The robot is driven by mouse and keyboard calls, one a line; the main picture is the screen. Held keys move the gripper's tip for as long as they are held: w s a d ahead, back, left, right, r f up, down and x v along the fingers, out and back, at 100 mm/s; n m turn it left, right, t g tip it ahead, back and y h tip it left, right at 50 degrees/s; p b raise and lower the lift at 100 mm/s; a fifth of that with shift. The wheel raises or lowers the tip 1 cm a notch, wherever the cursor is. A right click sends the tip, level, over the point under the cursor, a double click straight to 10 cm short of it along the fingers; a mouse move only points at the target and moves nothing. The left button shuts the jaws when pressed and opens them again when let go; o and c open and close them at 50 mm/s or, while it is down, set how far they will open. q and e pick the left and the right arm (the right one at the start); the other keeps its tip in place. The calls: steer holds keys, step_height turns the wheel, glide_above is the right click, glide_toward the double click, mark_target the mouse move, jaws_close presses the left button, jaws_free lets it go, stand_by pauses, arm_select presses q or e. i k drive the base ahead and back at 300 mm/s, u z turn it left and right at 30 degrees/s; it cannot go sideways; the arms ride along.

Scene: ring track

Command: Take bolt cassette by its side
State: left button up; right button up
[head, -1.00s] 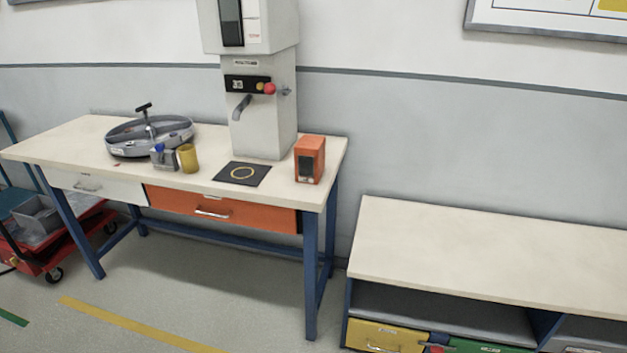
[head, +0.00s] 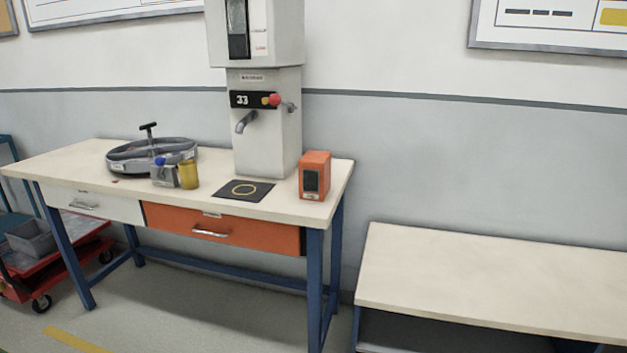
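An orange box with a dark front window (head: 314,176), which looks like the bolt cassette, stands upright near the right end of the workbench top (head: 75,163). Its front and left side show; its right side and back are hidden. Neither of my grippers is in view, and nothing touches the box.
A grey machine column (head: 262,130) stands left of the box, with a black mat bearing a yellow ring (head: 245,190) before it. A round divided tray (head: 125,160), small grey holder (head: 164,174) and yellow cup (head: 188,175) sit further left. A low bench (head: 490,280) stands right.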

mark_target(315, 167)
steer(key=z, duration=0.7)
steer(key=i, duration=1.1)
steer(key=z, duration=0.25)
